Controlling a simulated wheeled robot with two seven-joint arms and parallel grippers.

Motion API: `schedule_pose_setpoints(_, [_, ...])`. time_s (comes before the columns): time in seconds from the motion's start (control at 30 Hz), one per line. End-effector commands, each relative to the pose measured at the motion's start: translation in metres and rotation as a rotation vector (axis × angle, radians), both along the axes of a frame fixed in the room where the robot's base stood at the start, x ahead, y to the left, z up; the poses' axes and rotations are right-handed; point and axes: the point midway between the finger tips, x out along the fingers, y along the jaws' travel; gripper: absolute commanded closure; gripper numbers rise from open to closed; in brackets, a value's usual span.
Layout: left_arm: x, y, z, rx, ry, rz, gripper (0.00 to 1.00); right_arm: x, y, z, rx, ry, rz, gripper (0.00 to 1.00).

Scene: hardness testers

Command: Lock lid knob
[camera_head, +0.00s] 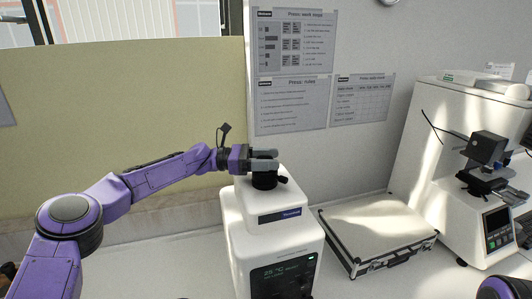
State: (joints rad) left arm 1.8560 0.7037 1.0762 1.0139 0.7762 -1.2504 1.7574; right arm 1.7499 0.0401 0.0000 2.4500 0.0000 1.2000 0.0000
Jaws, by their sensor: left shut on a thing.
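The black lid knob (265,181) sits on top of a white bench device (237,240) with a dark display (284,277) on its front. My left gripper (265,160) reaches in from the left at the height of the knob. Its grey fingers are shut on the knob and cover its upper part. A small dark tab of the knob shows at the right. My right gripper is out of view; only a purple piece of my right arm shows at the lower right edge.
A silver case (377,226) lies on the white bench to the right of the device. A white hardness tester (486,205) with a black head stands farther right. A yellow-beige panel (120,100) and printed sheets (291,104) are behind.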

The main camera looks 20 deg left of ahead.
Motion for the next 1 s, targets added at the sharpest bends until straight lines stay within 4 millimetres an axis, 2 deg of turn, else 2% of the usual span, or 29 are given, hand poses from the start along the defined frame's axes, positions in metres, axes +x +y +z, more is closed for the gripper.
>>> schedule_pose_setpoints(0.03, [-0.002,-0.004,-0.007,0.011,0.009,-0.017,0.71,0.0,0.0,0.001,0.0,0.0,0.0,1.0])
schedule_pose_setpoints(0.47, [-0.003,-0.004,-0.009,0.013,0.009,-0.029,0.71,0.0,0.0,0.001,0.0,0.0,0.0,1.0])
schedule_pose_setpoints(0.5, [-0.003,-0.004,-0.009,0.013,0.009,-0.029,0.34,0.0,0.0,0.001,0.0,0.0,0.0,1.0])
schedule_pose_setpoints(0.53, [-0.003,-0.004,-0.009,0.012,0.009,-0.029,0.24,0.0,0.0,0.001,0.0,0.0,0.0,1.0])
schedule_pose_setpoints(0.57, [-0.003,-0.004,-0.008,0.011,0.007,-0.028,0.2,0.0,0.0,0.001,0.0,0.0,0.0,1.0])
schedule_pose_setpoints(0.87, [-0.003,0.002,-0.005,0.006,0.003,-0.018,0.2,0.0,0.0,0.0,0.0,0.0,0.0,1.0])
schedule_pose_setpoints(1.0, [-0.009,0.026,-0.009,0.006,0.001,-0.014,0.2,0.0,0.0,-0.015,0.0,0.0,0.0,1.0])
